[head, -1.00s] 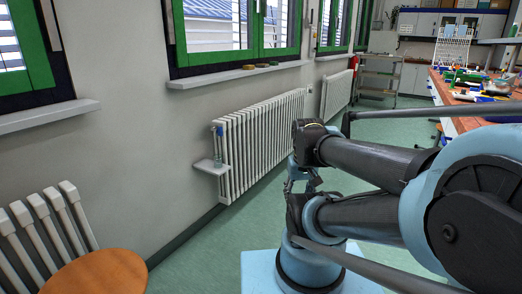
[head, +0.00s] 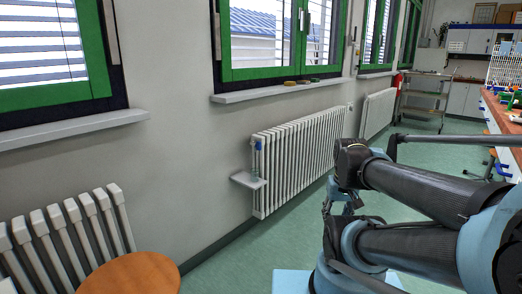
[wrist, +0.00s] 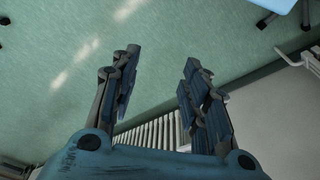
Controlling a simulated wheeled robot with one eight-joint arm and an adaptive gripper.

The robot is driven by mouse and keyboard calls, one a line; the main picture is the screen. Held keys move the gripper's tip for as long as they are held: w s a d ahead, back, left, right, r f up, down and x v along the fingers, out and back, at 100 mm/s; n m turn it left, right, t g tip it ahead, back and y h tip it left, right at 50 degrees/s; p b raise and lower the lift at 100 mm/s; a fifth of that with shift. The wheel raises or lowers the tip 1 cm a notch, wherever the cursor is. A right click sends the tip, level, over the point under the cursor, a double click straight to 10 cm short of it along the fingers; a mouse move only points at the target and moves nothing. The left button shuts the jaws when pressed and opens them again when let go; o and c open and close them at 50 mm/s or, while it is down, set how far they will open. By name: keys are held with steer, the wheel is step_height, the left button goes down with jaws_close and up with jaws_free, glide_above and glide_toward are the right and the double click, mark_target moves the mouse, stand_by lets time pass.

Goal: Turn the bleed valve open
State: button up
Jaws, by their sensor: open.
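A white ribbed radiator (head: 295,160) hangs on the wall under the middle window. A small blue part (head: 259,146) sits at its upper near corner. It may be the bleed valve, but it is too small to make out its shape or setting. In the wrist view my gripper (wrist: 160,62) is open, with its two blue-grey fingers wide apart and nothing between them. A ribbed radiator (wrist: 155,132) shows beyond and below the fingers, apart from them. In the head view I cannot make out the fingers clearly.
A small white shelf (head: 248,181) juts out below the blue part, with a small clear item on it. A round wooden stool top (head: 130,274) and another radiator (head: 65,240) are at lower left. Green floor (head: 225,272) is clear between stool and my base.

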steer(key=w+a+r+m+t+y, duration=0.1)
steer(key=w+a+r+m+y, duration=0.3)
steer(key=w, duration=0.6)
steer(key=w+a+r+m+t+y, duration=0.15)
steer(key=w+a+m, duration=0.35)
steer(key=w, duration=0.6)
steer(key=w+a+r+m+t+y, duration=0.1)
steer(key=w+a+r+m+y, duration=0.3)
steer(key=w, duration=0.6)
steer(key=m+t+y, duration=0.5)
steer(key=m, duration=0.8)
glide_toward(259, 146)
steer(key=w+d+x, duration=0.1)
steer(key=x, duration=0.8)
steer(key=shift+a, duration=0.3)
jaws_close()
